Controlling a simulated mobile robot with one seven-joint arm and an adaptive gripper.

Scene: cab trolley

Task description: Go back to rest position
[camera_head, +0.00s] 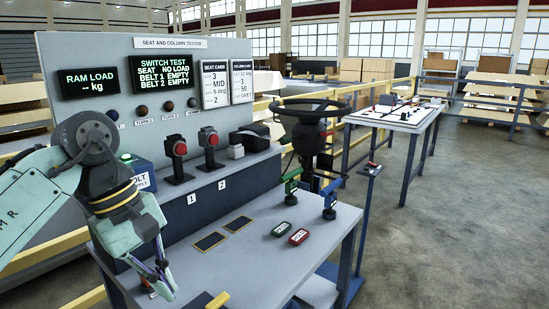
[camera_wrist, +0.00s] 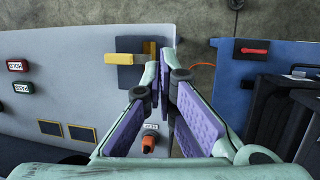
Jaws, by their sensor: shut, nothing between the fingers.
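My gripper (camera_head: 160,283) hangs from my pale green arm at the left of the head view, fingers pointing down, over the left front part of the grey tester table (camera_head: 262,262). It is shut and holds nothing. In the wrist view, its purple-padded fingers (camera_wrist: 167,75) come together in the middle of the picture. An orange-topped part (camera_wrist: 149,143) on the table shows beside and below the fingers there. A dark plate with a yellow piece (camera_wrist: 136,58) lies just left of the fingertips in that view.
The tester panel (camera_head: 200,45) stands behind the table, with two red-button switches (camera_head: 180,148) before it. Red and green tags (camera_head: 298,237) and two dark pads (camera_head: 210,241) lie on the table. A steering wheel (camera_head: 315,106) stands at the right. Open floor (camera_head: 460,220) lies beyond.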

